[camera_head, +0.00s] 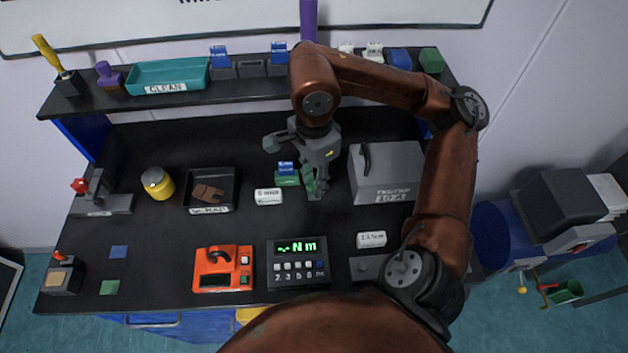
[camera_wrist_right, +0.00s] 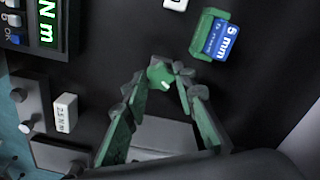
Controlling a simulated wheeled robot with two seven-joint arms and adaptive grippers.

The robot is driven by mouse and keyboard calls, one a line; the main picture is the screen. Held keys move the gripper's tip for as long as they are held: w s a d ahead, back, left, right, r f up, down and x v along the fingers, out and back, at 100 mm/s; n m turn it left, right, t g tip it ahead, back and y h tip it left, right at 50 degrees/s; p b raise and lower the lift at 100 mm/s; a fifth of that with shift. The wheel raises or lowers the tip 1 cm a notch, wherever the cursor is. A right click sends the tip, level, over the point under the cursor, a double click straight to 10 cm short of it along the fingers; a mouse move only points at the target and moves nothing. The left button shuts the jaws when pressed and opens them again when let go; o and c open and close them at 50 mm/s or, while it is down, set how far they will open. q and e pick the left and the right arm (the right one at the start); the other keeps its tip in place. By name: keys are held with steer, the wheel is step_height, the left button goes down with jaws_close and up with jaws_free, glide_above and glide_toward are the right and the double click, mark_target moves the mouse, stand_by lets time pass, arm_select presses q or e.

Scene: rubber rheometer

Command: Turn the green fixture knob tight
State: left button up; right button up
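The green fixture knob (camera_wrist_right: 161,76) shows in the right wrist view as a small green piece with a white mark, between the fingertips. I cannot tell whether the fingers touch it. My right gripper (camera_wrist_right: 160,84) has its two fingers spread to either side of it. In the head view the right gripper (camera_head: 296,166) points down over the dark bench with its fingers apart; its hand hides the knob there. A green holder (camera_head: 288,181) with a blue "5 mm" block (camera_wrist_right: 227,42) stands close beside the gripper. My left gripper is out of view.
A grey box (camera_head: 388,178) with a dark handle stands right of the gripper. A display unit (camera_head: 298,283) reading "--Nm" and an orange device (camera_head: 223,288) are at the front. A white tag (camera_head: 268,196) and a black tray (camera_head: 229,180) lie left. A shelf (camera_head: 180,102) runs behind.

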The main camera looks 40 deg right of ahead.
jaws_close()
steer(key=shift+r+m+p, duration=0.15)
steer(key=shift+m+p, duration=0.35)
steer(key=shift+m, duration=1.8)
steer(key=shift+m+p, duration=0.55)
steer(key=shift+m, duration=1.75)
steer(key=shift+p, duration=0.3)
